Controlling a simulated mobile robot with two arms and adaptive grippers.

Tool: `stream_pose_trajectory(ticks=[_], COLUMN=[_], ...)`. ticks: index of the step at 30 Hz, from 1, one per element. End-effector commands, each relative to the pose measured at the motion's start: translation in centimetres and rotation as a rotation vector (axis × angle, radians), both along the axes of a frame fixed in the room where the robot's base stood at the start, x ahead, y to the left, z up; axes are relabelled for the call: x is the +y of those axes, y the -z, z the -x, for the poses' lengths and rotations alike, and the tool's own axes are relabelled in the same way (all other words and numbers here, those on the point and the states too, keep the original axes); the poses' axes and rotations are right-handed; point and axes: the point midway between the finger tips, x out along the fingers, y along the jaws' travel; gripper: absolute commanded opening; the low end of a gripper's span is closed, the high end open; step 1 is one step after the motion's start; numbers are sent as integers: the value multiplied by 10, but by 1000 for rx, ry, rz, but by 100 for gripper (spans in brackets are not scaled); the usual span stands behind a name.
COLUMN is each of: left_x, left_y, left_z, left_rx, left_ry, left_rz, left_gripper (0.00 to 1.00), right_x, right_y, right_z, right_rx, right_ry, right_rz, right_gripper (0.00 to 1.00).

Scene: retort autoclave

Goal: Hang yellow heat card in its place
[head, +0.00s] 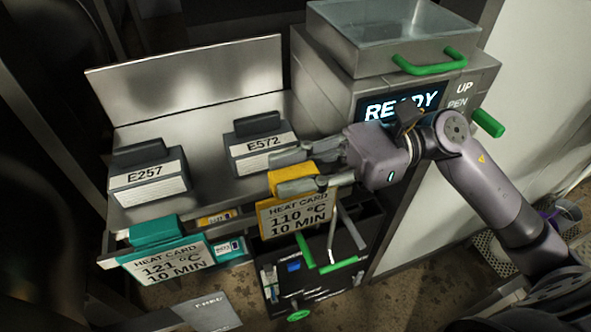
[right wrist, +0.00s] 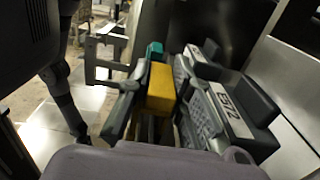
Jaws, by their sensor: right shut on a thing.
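The yellow heat card (head: 297,217) reads 110 °C, 10 MIN and has a thick yellow top grip. It is upright, just in front of the steel shelf's front edge, beside the E572 block. My right gripper (head: 272,175) is shut on its yellow grip, one finger on each side. In the right wrist view the yellow grip (right wrist: 160,88) sits between the fingers. I cannot tell whether the card touches the shelf edge. A teal heat card (head: 167,258), reading 121 °C, 10 MIN, hangs at the shelf front to the left. My left gripper is not in view.
Grey blocks E257 (head: 149,180) and E572 (head: 260,143) stand on the steel shelf (head: 205,120). The autoclave (head: 400,70) with green handles and a READY display stands at the right. A dark open tray with green-handled tools (head: 330,266) lies below the yellow card.

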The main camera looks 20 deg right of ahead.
Motion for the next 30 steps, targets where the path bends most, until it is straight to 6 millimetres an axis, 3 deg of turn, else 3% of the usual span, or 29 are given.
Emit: stream_pose_trajectory(ticks=[30], left_x=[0], left_y=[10], left_z=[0], left_rx=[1], left_ry=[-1], left_rz=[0], left_gripper=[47], right_x=[0], right_y=[0], right_z=[0], right_rx=[0], right_ry=[0], right_rz=[0], right_gripper=[0])
